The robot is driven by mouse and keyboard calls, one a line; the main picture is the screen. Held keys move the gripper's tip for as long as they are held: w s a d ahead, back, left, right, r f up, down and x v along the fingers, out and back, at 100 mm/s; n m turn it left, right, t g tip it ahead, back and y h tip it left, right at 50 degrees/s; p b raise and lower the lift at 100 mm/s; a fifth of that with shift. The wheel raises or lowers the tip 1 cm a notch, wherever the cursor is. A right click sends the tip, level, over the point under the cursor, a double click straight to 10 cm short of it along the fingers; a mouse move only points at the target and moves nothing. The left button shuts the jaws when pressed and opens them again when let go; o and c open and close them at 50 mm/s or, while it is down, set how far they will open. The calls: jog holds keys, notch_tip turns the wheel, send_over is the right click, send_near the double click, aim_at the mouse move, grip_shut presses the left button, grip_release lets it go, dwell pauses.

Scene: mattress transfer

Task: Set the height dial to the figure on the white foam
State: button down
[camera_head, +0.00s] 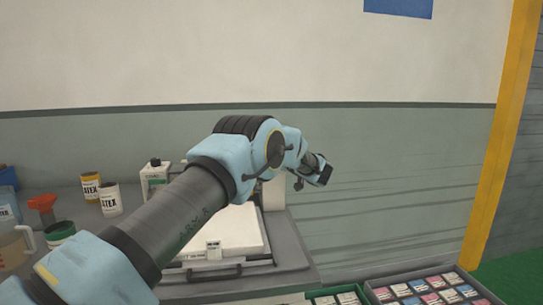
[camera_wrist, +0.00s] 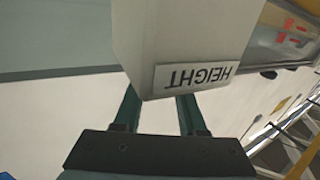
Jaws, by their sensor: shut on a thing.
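The white foam (camera_head: 232,232) lies flat on the press bed in the head view. A small white label (camera_head: 213,251) is at its front edge; its figure is too small to read. A pale housing (camera_wrist: 190,35) with an upside-down HEIGHT plate (camera_wrist: 196,76) fills the top of the wrist view. My gripper (camera_wrist: 160,108) reaches up to this housing, its two dark green fingers a little apart. The housing covers the fingertips and what they grip, so the height dial and its setting are hidden. In the head view my arm crosses in front of the pale column (camera_head: 273,193).
Cans labelled LATEX (camera_head: 110,199), a red funnel (camera_head: 42,203) and a jug (camera_head: 14,248) stand at the left. Trays of colored packs (camera_head: 476,279) are at the front right. A yellow post (camera_head: 495,130) rises at the right. Plain wall lies behind.

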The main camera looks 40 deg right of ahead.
jog(key=shift+r, duration=0.1)
jog(key=shift+c, duration=2.4)
grip_release()
jog(key=s+b, duration=0.3)
jog(key=s, duration=0.7)
jog(key=shift+s+d, duration=0.15)
jog(key=shift+s, duration=0.25)
